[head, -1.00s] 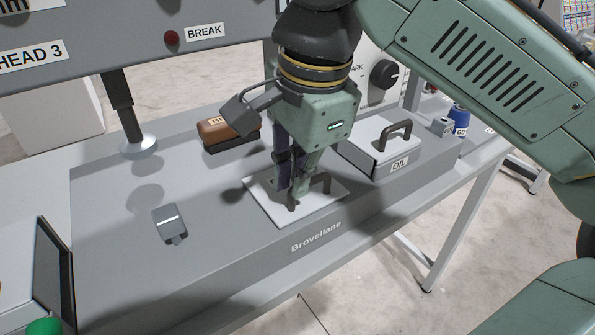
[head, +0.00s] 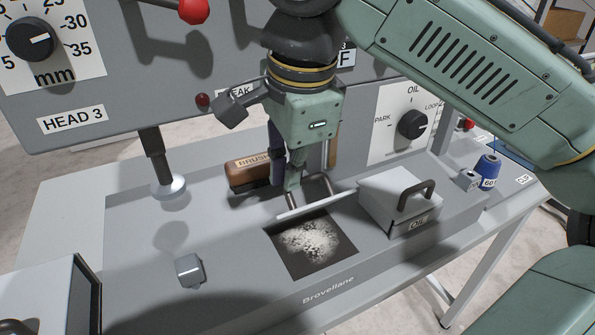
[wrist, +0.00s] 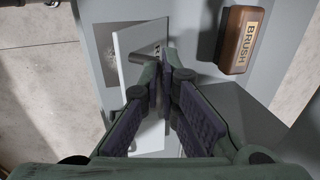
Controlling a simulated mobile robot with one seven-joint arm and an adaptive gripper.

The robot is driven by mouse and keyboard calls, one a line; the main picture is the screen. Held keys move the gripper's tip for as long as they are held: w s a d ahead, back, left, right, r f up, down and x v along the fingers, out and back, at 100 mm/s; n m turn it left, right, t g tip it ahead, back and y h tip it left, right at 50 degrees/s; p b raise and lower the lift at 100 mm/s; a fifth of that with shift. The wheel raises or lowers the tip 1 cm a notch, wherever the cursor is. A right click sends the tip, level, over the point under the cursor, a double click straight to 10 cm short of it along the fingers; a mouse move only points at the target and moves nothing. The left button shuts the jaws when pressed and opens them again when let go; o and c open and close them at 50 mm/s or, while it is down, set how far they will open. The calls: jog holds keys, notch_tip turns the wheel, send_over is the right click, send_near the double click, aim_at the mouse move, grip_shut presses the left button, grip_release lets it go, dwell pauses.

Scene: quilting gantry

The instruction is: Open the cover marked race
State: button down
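The race cover is a thin white plate (head: 316,204) with a dark bar handle (head: 326,184). In the head view it is tilted up steeply, seen nearly edge-on, at the back of a square opening (head: 312,245) with whitish lint inside. My gripper (head: 293,196) is at the handle, its fingers close together around the bar. In the wrist view the cover (wrist: 152,135) lies beneath my fingers (wrist: 166,58). The handle (wrist: 142,68) runs into the fingertips. Only the start of the cover's label shows there; the rest is hidden behind the fingers.
A brown brush (head: 247,171) lies behind my gripper, close by. The closed oil cover (head: 392,194) stands to the right, with a blue spool (head: 488,170) beyond. A presser column (head: 158,165) and a small grey block (head: 190,270) are on the left. The bed's front is clear.

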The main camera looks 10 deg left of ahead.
jog(key=shift+w+a+f, duration=0.55)
jog(key=shift+w+a, duration=0.2)
jog(key=shift+w, duration=0.05)
jog(key=c, duration=2.3)
grip_release()
jog(key=o, duration=0.4)
jog(key=shift+o, duration=1)
jog(key=shift+w+a+f+p, duration=0.2)
jog(key=shift+w+p, duration=0.1)
jog(key=shift+w, duration=0.1)
jog(key=shift+s+d+r, duration=0.1)
jog(key=shift+r, duration=0.25)
jog(key=v, duration=1.1)
jog(key=shift+r, duration=0.45)
jog(key=shift+c, duration=0.3)
